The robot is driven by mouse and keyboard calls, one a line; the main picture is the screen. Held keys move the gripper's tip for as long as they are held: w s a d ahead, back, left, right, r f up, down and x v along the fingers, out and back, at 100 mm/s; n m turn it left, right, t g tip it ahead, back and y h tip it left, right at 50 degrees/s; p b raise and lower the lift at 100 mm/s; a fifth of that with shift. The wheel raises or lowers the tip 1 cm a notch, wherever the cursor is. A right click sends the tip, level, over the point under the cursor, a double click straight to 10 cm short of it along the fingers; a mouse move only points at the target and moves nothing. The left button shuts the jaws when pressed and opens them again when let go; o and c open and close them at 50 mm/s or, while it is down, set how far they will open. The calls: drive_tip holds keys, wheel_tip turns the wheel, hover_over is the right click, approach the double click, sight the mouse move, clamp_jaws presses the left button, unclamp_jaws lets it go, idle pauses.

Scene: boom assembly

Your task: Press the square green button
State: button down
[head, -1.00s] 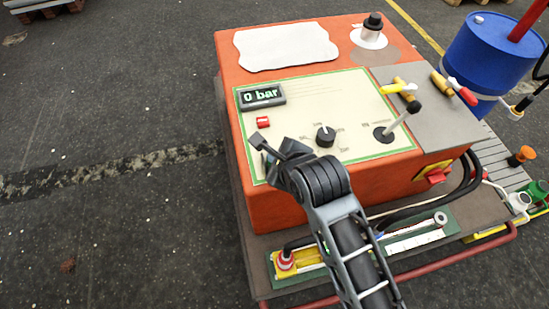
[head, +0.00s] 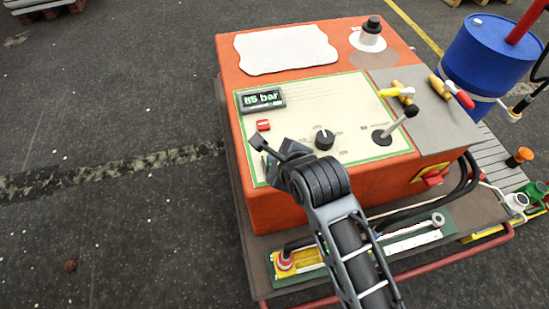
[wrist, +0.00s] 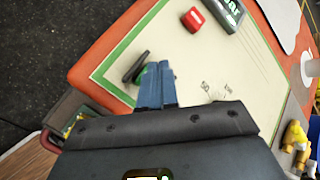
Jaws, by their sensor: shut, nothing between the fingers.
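My gripper (head: 261,146) is shut and empty, its tip low over the left part of the cream control panel (head: 300,95). In the wrist view the closed fingers (wrist: 157,85) reach down to the panel near its green border. A small dark piece with a sliver of green (wrist: 139,74) shows beside the fingertips; it may be the square green button, mostly hidden by the fingers. I cannot tell whether they touch it. A red button (head: 263,125) sits just above the gripper tip and also shows in the wrist view (wrist: 193,20). A display (head: 262,98) reads about 85 bar.
A black rotary knob (head: 324,139) and a lever (head: 396,128) stand right of my gripper on the orange box (head: 280,210). Yellow and red valve handles (head: 452,92) are farther right. A blue drum (head: 490,55) stands beyond. The floor left is clear.

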drive_tip(key=shift+r, duration=0.2)
wheel_tip(320, 180, up, 5)
drive_tip(key=p, duration=0.5)
drive_tip(key=shift+r, duration=0.1)
idle(0.9)
drive_tip(key=shift+s+d+f, duration=0.15)
drive_tip(key=shift+d+f, duration=0.1)
drive_tip(key=s+d+f+n+t+h, duration=0.1)
drive_tip(key=s+d+n+t+h, duration=0.15)
drive_tip(key=s+d+n, duration=1.1)
drive_tip(key=s+d+r+n+t+h, duration=0.1)
drive_tip(key=s+d+r+n, duration=0.3)
drive_tip(key=s+r, duration=0.4)
drive_tip(key=s+d+r+n+t+h, duration=0.1)
drive_tip(key=s+d+r+n+t, duration=0.2)
drive_tip(key=s+r, duration=0.4)
drive_tip(key=s+d+n, duration=0.1)
drive_tip(key=s, duration=0.6)
drive_tip(key=shift+s+d+r, duration=0.25)
drive_tip(key=shift+r, duration=0.1)
